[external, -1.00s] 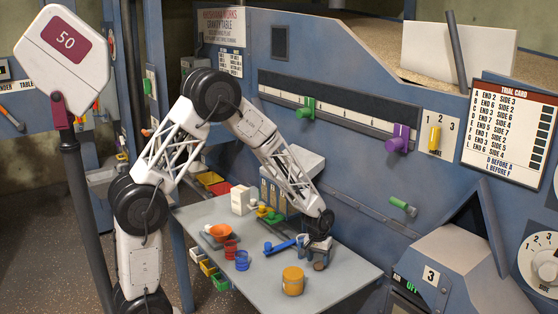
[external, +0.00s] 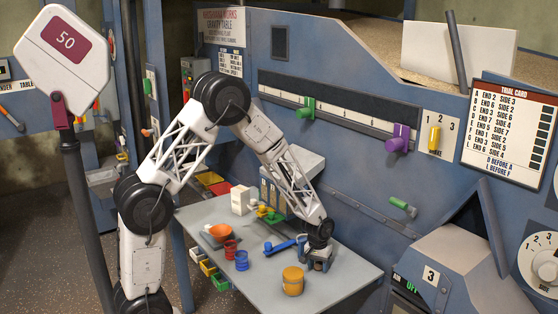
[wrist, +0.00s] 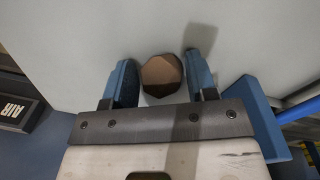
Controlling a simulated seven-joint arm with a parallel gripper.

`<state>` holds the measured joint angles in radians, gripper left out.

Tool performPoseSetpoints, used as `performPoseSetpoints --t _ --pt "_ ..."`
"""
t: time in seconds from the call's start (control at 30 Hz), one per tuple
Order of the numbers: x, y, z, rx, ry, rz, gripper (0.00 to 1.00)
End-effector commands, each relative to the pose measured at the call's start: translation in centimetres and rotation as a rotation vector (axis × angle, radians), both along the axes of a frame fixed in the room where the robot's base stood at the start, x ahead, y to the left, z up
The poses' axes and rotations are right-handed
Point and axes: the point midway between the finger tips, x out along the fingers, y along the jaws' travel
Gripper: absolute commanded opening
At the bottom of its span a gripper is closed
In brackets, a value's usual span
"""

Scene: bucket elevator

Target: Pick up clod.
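The clod (wrist: 161,75) is a small brown, faceted lump on the grey table. In the wrist view it sits between the two blue fingers of my gripper (wrist: 161,78), near their tips. The fingers are apart, one on each side, with at most a thin gap to the clod; contact cannot be made out. In the external view my gripper (external: 318,262) points down over the clod's spot near the table's right part, and the fingers and wrist mostly hide the clod there.
The grey table (external: 340,283) is bare to the right. An orange-yellow tub (external: 293,281) stands in front of my gripper. Blue (external: 242,260) and red (external: 230,248) cups stand further left. The blue machine wall rises behind.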

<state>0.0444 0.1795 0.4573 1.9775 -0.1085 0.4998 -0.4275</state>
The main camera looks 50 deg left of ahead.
Motion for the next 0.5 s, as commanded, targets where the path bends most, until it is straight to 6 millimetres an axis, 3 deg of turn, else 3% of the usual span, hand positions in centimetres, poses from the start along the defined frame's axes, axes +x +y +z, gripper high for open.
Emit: performPoseSetpoints --t 0.03,0.2,0.5 --pt "0.0 0.0 0.01 0.0 0.0 0.0 0.44" --pt "0.01 0.0 0.01 0.0 0.0 0.0 0.2" --pt "0.02 0.0 0.19 0.0 0.0 0.0 0.2"
